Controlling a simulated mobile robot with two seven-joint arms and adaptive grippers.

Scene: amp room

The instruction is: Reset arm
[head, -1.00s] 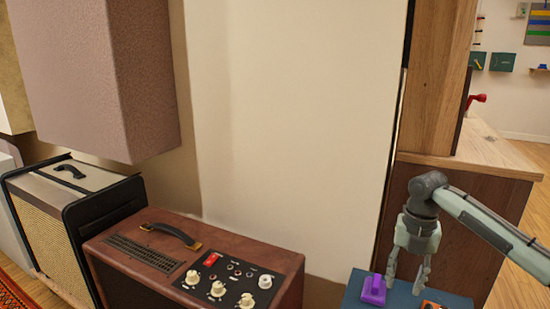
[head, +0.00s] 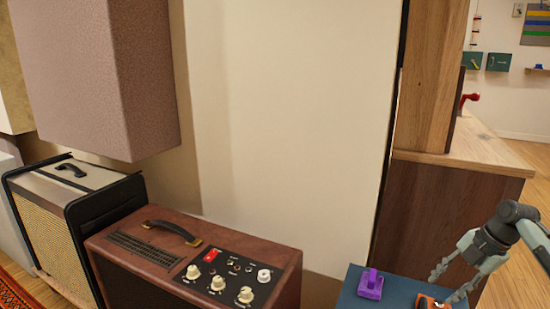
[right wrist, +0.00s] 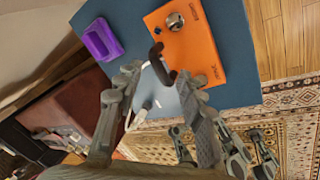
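My right gripper (head: 443,286) is at the lower right of the head view, over the right side of a blue surface. Its two fingers are apart and hold nothing that I can see. In the right wrist view the open fingers (right wrist: 160,82) point towards an orange pedal (right wrist: 190,45) with a silver knob. A black curved piece (right wrist: 157,62) shows between the fingers. I cannot tell its distance from them. My left gripper does not show in the head view.
A purple block (head: 371,284) stands on the blue surface (head: 352,281) by the orange pedal (head: 428,303). A brown amplifier (head: 150,232) with white knobs stands to the left. A wooden cabinet (head: 440,200) stands behind my right gripper.

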